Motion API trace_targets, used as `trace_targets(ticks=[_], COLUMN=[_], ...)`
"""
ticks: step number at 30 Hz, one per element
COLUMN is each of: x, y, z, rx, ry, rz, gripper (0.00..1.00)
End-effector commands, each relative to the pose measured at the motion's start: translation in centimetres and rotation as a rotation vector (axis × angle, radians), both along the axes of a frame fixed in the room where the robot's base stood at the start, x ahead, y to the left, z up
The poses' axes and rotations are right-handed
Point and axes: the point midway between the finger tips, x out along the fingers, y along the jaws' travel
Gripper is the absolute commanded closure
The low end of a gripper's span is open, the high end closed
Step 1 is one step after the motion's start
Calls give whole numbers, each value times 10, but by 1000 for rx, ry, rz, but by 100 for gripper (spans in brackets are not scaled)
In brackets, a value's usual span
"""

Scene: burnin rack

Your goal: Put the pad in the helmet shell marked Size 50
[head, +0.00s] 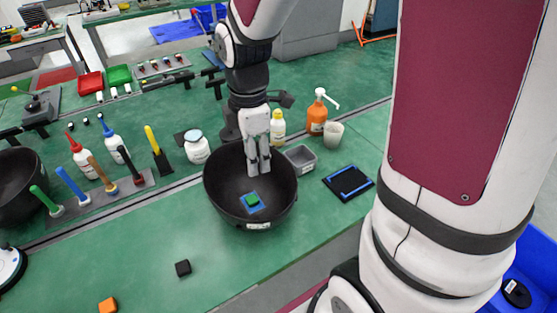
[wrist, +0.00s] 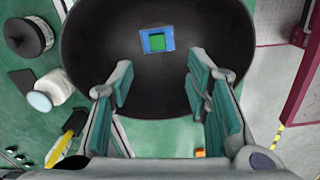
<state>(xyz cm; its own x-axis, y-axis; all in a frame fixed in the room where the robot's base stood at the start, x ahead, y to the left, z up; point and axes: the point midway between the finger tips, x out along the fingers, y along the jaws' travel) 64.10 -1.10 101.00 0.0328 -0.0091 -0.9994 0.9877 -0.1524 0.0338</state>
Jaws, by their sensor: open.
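A black bowl-like helmet shell (head: 225,190) stands open side up on the green bench, with a white label (head: 258,226) on its near rim too small to read. Inside it lies a green block (head: 252,200) on a blue square (head: 246,208), perhaps the pad. The wrist view also shows the green block (wrist: 157,42) on the shell floor. My gripper (head: 258,168) reaches down into the shell, behind the block. Its fingers are apart with nothing between them. A second black shell (head: 15,190) is partly cut off at the left edge.
A grey tray (head: 300,158), a cup (head: 333,133), an orange pump bottle (head: 317,116) and a blue-lined black mat (head: 348,183) stand right of the shell. A white jar (head: 197,150) and several upright tools stand left. Small black (head: 183,268) and orange (head: 108,305) cubes lie in front.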

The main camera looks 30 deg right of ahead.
Motion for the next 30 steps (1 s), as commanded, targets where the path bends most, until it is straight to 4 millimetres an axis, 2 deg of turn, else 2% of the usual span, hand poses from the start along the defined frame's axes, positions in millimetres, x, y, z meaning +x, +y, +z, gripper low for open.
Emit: trace_targets(ticks=[1, 6, 12, 18, 21, 25, 30], x=[-9, -47, -99, -145, -159, -168, -170], y=[1, 2, 5, 7, 7, 7, 8], z=[17, 66, 106, 124, 127, 129, 129], rx=[-2, 22, 97, 200, 239, 267, 271], ry=[-28, -111, -200, -252, -263, -268, -266], rz=[-79, -429, -842, -1195, -1309, -1385, -1401], gripper=[56, 56, 56, 56, 56, 56, 56])
